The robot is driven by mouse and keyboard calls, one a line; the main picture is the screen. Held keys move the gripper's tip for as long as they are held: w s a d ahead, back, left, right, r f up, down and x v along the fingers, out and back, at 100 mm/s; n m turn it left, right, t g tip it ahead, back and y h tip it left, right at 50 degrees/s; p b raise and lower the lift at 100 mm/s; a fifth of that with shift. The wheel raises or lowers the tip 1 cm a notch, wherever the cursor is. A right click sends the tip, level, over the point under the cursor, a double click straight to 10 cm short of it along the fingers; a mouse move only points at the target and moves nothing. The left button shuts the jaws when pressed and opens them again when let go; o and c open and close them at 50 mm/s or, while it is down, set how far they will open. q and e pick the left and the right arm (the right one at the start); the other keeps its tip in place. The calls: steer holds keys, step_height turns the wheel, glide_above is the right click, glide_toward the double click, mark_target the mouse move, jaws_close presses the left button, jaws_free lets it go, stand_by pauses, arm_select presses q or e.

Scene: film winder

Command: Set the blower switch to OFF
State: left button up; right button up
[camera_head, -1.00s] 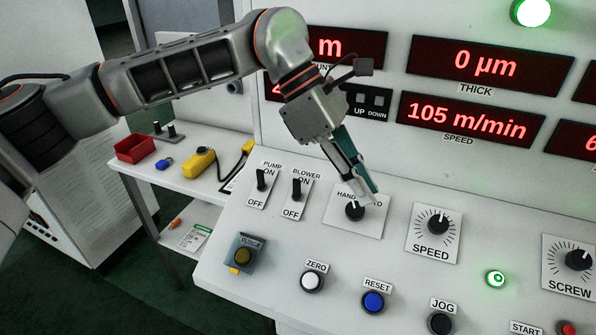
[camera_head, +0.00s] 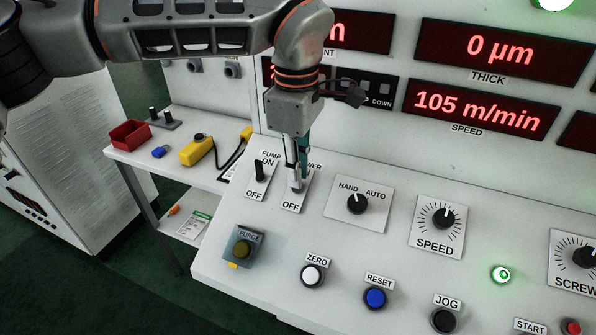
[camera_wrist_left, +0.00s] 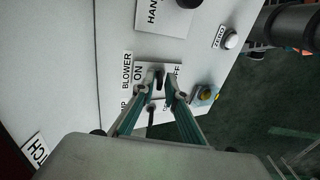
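The blower switch is a small black lever on a white plate (camera_head: 290,207) marked ON above and OFF below. In the head view my left gripper (camera_head: 297,184) reaches down over it and hides the lever and part of the BLOWER label. In the left wrist view the blower lever (camera_wrist_left: 160,79) shows between the two fingertips, which are apart on either side of it, one toward ON and one toward OFF. I cannot tell whether a finger touches it. The lever's exact tilt is unclear. My right gripper is not in view.
The pump switch (camera_head: 259,172) stands close on the left, its lever up toward ON. The HAND/AUTO knob (camera_head: 356,204) is to the right. The PURGE button (camera_head: 242,249) and ZERO button (camera_head: 312,275) sit in front. The display wall rises behind.

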arm_select(q)
steer(key=shift+f, duration=0.5)
jaws_close()
